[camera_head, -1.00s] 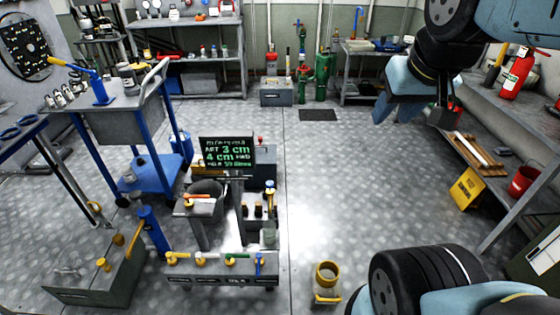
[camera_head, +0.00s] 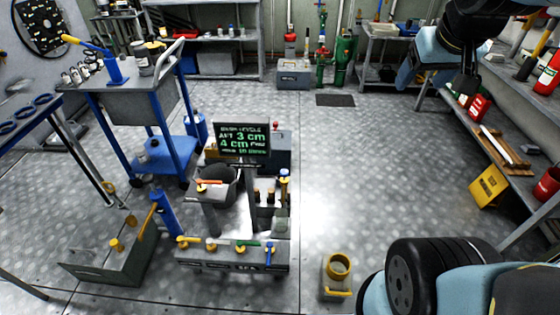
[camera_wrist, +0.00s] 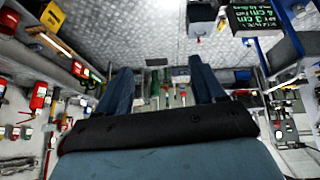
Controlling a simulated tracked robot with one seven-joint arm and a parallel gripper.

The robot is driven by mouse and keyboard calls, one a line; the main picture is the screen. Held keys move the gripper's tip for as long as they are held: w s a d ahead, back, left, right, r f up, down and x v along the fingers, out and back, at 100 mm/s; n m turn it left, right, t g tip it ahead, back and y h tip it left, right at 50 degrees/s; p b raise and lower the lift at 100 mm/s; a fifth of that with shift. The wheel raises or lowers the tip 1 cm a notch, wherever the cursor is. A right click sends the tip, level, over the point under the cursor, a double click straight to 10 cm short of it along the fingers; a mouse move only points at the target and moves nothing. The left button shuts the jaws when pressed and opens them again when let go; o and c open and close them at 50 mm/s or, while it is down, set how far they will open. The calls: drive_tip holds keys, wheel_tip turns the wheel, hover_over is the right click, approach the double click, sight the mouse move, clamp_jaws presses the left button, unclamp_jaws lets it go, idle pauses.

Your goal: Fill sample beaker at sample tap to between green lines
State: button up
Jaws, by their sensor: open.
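A small pale, greyish beaker-like vessel (camera_head: 281,226) stands on the low bench, right of centre in the head view. It may be the sample beaker; its level and any green lines are too small to see. Above it is a tap with a blue and yellow top (camera_head: 284,177), perhaps the sample tap. A black display with green text (camera_head: 241,140) stands behind; it also shows in the wrist view (camera_wrist: 255,16). My gripper (camera_wrist: 160,78) is open, its two blue fingers wide apart with nothing between them. It hangs high at upper right in the head view, far from the bench.
A grey trough with coloured valve handles (camera_head: 235,256) fronts the bench. A grey block with a yellow ring (camera_head: 336,288) stands on the floor to its right. A blue-legged cart (camera_head: 130,97) is at left. A side bench (camera_head: 490,115) with a yellow sign lines the right. Mid-floor is clear.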

drive_tip(key=w+f+n+t, duration=0.15)
drive_tip(key=w+f, duration=0.25)
drive_tip(key=w, duration=0.9)
drive_tip(key=w+f+n+t, duration=0.15)
drive_tip(key=w+f, duration=0.25)
drive_tip(key=w, duration=0.9)
drive_tip(key=w+a+f+n+t+y, duration=0.1)
drive_tip(key=w+a+f+n+y, duration=0.15)
drive_tip(key=w+f, duration=0.55)
drive_tip(key=w+a+f+n+y, duration=0.1)
drive_tip(key=w+a+f+n, duration=0.15)
drive_tip(key=w+f, duration=0.5)
drive_tip(key=t+y, duration=0.3)
drive_tip(key=y, duration=0.6)
approach(282, 170)
drive_tip(key=x, duration=1)
drive_tip(key=shift+w+a+f, duration=0.1)
drive_tip(key=shift+w+f, duration=0.15)
drive_tip(key=shift+f, duration=0.1)
